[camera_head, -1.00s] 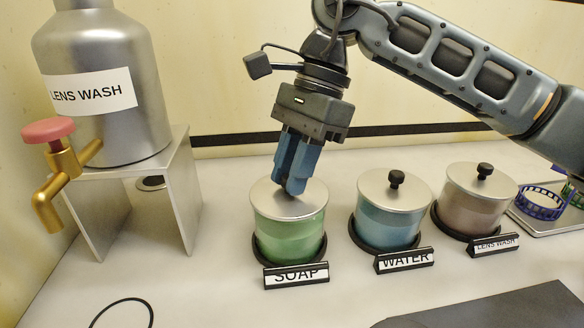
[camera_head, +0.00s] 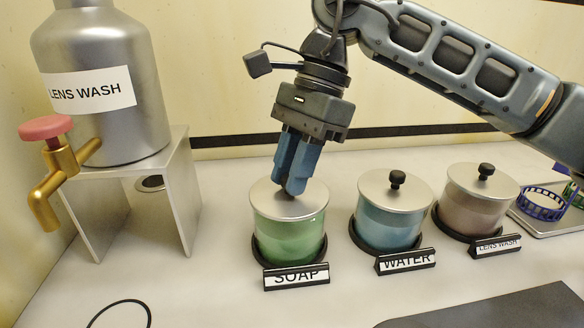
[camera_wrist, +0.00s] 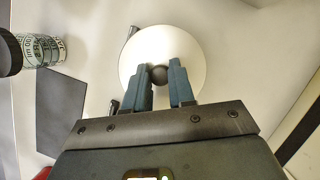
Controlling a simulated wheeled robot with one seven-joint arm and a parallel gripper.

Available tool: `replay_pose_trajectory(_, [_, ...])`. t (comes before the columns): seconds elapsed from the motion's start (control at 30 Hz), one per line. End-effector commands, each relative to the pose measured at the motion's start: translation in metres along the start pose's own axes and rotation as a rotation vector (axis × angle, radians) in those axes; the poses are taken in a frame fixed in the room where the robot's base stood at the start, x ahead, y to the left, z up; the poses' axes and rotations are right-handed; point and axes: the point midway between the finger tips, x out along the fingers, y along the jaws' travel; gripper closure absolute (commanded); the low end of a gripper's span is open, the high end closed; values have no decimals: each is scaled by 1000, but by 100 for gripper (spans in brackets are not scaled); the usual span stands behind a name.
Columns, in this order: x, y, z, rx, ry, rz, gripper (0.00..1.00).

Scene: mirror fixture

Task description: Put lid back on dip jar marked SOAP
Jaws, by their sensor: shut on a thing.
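The SOAP jar (camera_head: 290,238) is a clear jar with green liquid, behind a black-and-white SOAP sign (camera_head: 296,277). Its silver lid (camera_head: 265,202) lies flat across the jar's top; whether it is fully seated I cannot tell. My gripper (camera_head: 291,188) points down over the jar, its blue fingers shut on the lid's knob. In the wrist view the lid (camera_wrist: 140,55) is a pale disc, and its dark round knob (camera_wrist: 159,73) shows between the fingertips of my gripper (camera_wrist: 160,72). In the head view the fingers hide the knob.
The lidded WATER jar (camera_head: 388,222) and lidded LENS WASH jar (camera_head: 474,203) stand to the right. A large metal LENS WASH tank (camera_head: 110,125) with a brass tap (camera_head: 60,170) sits on a stand at left. A dark mat (camera_head: 500,308) lies front right. A blue basket (camera_head: 540,205) is far right.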

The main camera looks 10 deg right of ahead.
Motion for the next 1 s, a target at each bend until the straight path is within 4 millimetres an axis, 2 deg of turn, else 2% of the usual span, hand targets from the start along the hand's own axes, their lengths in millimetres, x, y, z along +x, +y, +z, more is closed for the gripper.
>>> replay_pose_trajectory(0.07, [0,0,0,0,0,0,100])
replay_pose_trajectory(0.1, [0,0,0,0,0,0,72])
replay_pose_trajectory(0.37, [0,0,0,0,0,0,47])
replay_pose_trajectory(0.57, [0,0,0,0,0,1,44])
replay_pose_trajectory(0.8, [0,0,0,0,0,1,21])
replay_pose_trajectory(1.0, [0,0,0,0,0,0,21])
